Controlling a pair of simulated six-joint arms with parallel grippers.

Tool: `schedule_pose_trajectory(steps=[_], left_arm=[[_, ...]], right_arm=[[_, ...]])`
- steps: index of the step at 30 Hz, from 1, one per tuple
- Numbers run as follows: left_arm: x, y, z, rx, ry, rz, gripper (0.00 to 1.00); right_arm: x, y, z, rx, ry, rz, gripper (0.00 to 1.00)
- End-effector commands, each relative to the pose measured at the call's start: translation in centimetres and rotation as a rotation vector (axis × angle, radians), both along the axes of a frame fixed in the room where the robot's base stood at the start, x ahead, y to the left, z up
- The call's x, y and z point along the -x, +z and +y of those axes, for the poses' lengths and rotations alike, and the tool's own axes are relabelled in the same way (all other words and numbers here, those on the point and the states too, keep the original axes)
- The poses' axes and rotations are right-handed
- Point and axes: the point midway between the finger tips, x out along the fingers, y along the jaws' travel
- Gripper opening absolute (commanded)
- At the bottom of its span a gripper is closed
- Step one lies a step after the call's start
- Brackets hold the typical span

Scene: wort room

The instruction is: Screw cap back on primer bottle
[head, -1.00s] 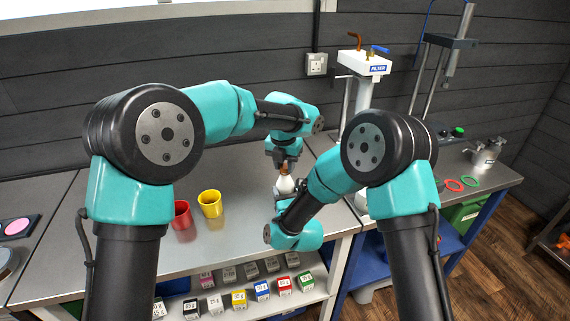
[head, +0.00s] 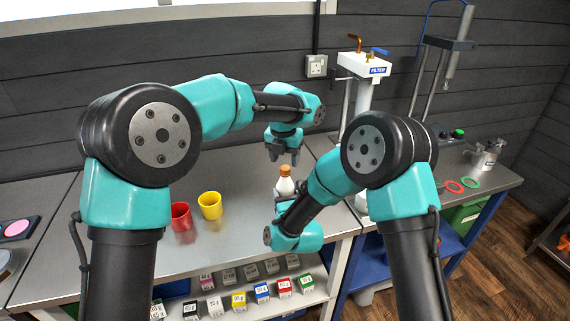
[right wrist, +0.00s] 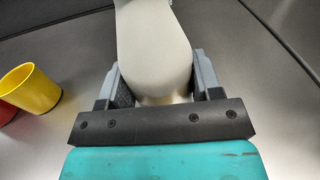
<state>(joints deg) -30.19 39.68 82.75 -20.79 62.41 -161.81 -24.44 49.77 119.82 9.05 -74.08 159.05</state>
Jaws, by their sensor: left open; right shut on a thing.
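The white primer bottle (head: 286,187) stands upright near the bench's right end. An orange-brown cap (head: 285,171) sits on its top; how tight it is cannot be told. My left gripper (head: 283,158) is open and empty just above the cap, apart from it. My right gripper (right wrist: 157,72) is shut on the bottle, one finger on each side of the body in the right wrist view. In the head view my right forearm and wrist hide most of that gripper and the bottle's lower part. The cap is out of the right wrist view.
A yellow cup (head: 210,206) and a red cup (head: 181,217) stand left of the bottle on the metal bench (head: 235,182). The filter stand (head: 364,66) is behind to the right. Boxes line the shelf below. The bench's back left is clear.

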Motion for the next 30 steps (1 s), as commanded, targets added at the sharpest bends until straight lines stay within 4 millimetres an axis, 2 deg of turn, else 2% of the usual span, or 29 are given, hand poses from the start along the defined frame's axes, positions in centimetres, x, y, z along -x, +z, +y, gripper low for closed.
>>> schedule_pose_trajectory(steps=[5, 19, 23, 30], left_arm=[[0.0, 1.5, 0.0, 0.0, -0.001, -0.001, 0.57], [0.0, 1.5, 0.0, 0.005, 0.045, 0.003, 0.53], [0.0, 1.6, 0.0, 0.014, 0.144, 0.009, 0.53], [0.0, 1.7, 0.0, 0.043, 0.448, 0.029, 0.53]], right_arm=[[0.0, 0.0, 0.0, 0.0, 0.0, 0.0, 0.0], [0.0, 0.0, 0.0, 0.0, 0.0, 0.0, 0.0], [0.0, 0.0, 0.0, 0.0, 0.0, 0.0, 0.0], [0.0, 0.0, 0.0, 0.0, 0.0, 0.0, 0.0]])
